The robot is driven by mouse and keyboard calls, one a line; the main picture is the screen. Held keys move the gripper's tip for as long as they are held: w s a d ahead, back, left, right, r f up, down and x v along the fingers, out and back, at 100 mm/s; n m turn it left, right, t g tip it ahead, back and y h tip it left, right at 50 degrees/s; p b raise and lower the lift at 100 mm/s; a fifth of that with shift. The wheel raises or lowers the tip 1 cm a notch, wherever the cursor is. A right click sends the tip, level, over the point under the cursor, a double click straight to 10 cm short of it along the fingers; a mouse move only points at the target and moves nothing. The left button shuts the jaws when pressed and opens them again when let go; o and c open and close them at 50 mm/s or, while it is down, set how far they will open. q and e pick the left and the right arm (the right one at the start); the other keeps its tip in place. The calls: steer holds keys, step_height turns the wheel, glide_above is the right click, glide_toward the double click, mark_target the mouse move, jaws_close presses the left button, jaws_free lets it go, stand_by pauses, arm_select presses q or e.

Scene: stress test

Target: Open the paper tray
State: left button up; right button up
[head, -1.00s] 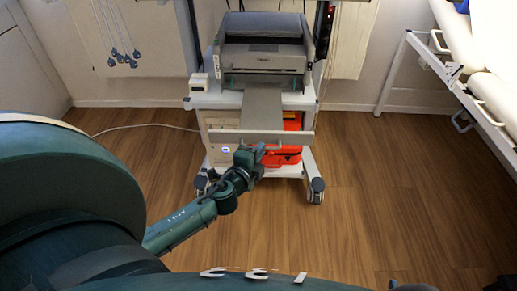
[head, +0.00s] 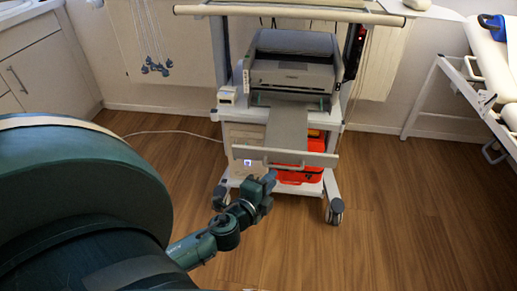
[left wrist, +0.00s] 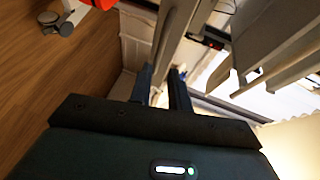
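A grey printer (head: 292,77) stands on a white wheeled cart. A long grey tray-like panel (head: 287,128) slopes down from its front to a pale front plate with a bar handle (head: 300,164). I cannot tell whether this plate belongs to the paper tray or the cart. My left gripper (head: 270,179) is just below and in front of the plate. In the left wrist view its two dark fingers (left wrist: 160,88) stand apart, with a grey bar (left wrist: 168,32) beyond them. I cannot tell whether they touch it. My right gripper is not in view.
A red-orange case (head: 302,174) sits low in the cart. The cart's caster (head: 335,211) stands right of my gripper. A white frame with rolls (head: 488,75) is at the right. Wooden floor (head: 400,220) is clear at the front right.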

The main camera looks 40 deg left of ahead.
arm_select(q)
steer(key=a+v, duration=0.1)
steer(key=v, duration=0.5)
steer(key=shift+d, duration=0.5)
steer(key=shift+s, duration=0.15)
